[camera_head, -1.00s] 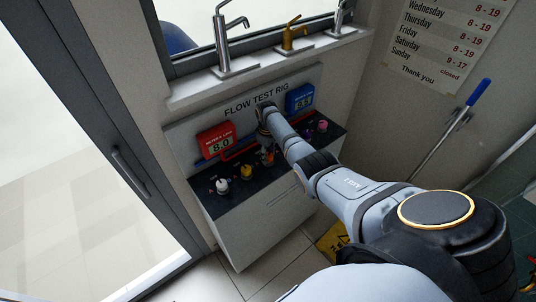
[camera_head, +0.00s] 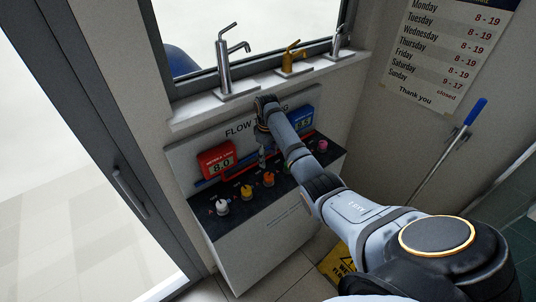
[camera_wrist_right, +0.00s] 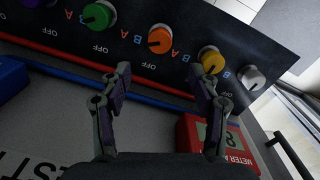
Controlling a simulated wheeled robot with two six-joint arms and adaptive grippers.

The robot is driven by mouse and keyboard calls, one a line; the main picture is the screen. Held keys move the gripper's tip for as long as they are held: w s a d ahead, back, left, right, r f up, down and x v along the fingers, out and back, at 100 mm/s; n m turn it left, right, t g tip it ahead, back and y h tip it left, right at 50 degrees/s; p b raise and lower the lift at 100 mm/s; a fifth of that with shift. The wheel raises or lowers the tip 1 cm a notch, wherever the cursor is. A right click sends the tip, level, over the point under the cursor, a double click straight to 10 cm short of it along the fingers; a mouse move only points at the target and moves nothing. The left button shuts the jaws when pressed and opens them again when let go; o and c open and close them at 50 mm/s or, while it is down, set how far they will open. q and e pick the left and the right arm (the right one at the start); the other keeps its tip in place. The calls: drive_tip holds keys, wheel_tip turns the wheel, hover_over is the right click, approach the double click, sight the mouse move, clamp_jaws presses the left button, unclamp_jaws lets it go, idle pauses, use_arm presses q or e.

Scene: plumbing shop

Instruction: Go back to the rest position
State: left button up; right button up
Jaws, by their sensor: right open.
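My right gripper (camera_head: 262,158) is open and hangs in front of the flow test rig (camera_head: 185,160), above its dark panel of knobs. In the right wrist view its two fingers (camera_wrist_right: 160,82) are spread apart with nothing between them. Beyond the fingertips are an orange knob (camera_wrist_right: 160,38), a yellow knob (camera_wrist_right: 211,60) and a green knob (camera_wrist_right: 99,14), apart from the fingers. A white knob (camera_wrist_right: 251,77) is at the right end. My right arm covers part of the panel in the head view. My left gripper is not in view.
A red meter (camera_head: 216,160) and a blue meter (camera_head: 301,122) are mounted on the rig's backboard. Several taps stand on the sill above, one a tall silver tap (camera_head: 225,65). A glass door (camera_head: 130,190) is at left. A yellow floor sign (camera_head: 338,265) is below the arm.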

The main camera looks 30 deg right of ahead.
drive_tip(key=shift+r, duration=0.6)
